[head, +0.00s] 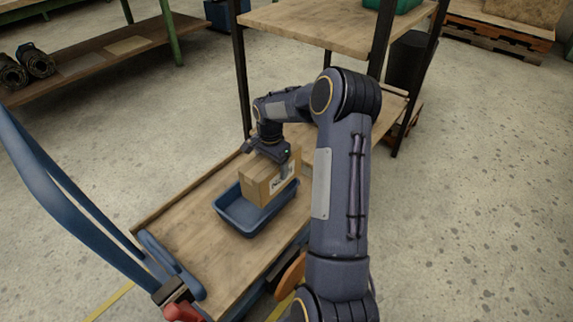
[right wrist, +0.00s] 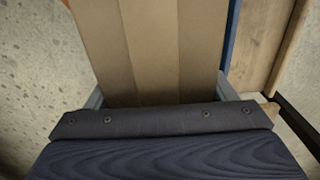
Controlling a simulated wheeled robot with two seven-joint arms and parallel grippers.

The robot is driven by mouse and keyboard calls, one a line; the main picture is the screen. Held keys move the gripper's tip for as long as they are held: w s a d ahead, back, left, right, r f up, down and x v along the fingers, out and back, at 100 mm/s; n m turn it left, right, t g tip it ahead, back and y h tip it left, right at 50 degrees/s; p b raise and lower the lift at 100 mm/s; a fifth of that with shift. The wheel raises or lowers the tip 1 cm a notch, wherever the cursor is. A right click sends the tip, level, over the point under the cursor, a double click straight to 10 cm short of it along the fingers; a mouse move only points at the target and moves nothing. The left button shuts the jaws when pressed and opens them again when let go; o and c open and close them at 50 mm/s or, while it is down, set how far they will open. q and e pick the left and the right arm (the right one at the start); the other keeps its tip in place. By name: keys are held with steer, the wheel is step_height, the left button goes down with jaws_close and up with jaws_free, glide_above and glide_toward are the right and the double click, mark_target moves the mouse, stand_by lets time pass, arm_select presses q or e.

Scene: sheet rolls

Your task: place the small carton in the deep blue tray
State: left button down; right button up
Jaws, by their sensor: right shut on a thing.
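The small carton (head: 262,181) is a brown cardboard box with a white label on its side. My right gripper (head: 268,160) is shut on it from above. The carton is over the deep blue tray (head: 238,226), and its lower end overlaps the tray's opening in the head view. I cannot tell whether it touches the tray floor. In the right wrist view the carton (right wrist: 150,50) fills the middle, between the two fingers. The tray sits on a wooden cart top and looks otherwise empty. My left gripper is not in view.
The wooden cart top (head: 185,232) has free room left of the tray. A blue handle (head: 60,170) rises at its left end. A shelf rack with a wooden upper board (head: 310,25) stands behind, its dark posts near my right arm. A workbench (head: 110,45) is at the far left.

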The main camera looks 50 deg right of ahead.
steer(key=a+f, duration=0.1)
steer(key=w+a+f+b, duration=0.1)
steer(key=f, duration=0.1)
steer(key=w+a+f+b, duration=0.1)
steer(key=shift+w+a+f, duration=0.1)
steer(key=shift+w+f, duration=0.1)
steer(key=shift+w+a+f+b, duration=0.2)
steer(key=shift+f+b, duration=0.1)
steer(key=shift+f, duration=0.45)
steer(key=shift+w+a+f+b, duration=0.1)
steer(key=shift+a+f+b, duration=0.15)
steer(key=shift+f, duration=0.5)
steer(key=shift+w+a+f+b, duration=0.15)
steer(key=shift+f+b, duration=0.2)
steer(key=shift+f, duration=0.4)
steer(key=shift+f, duration=0.15)
steer(key=o, duration=1.9)
steer(key=shift+s+f, duration=0.1)
steer(key=shift+c, duration=0.2)
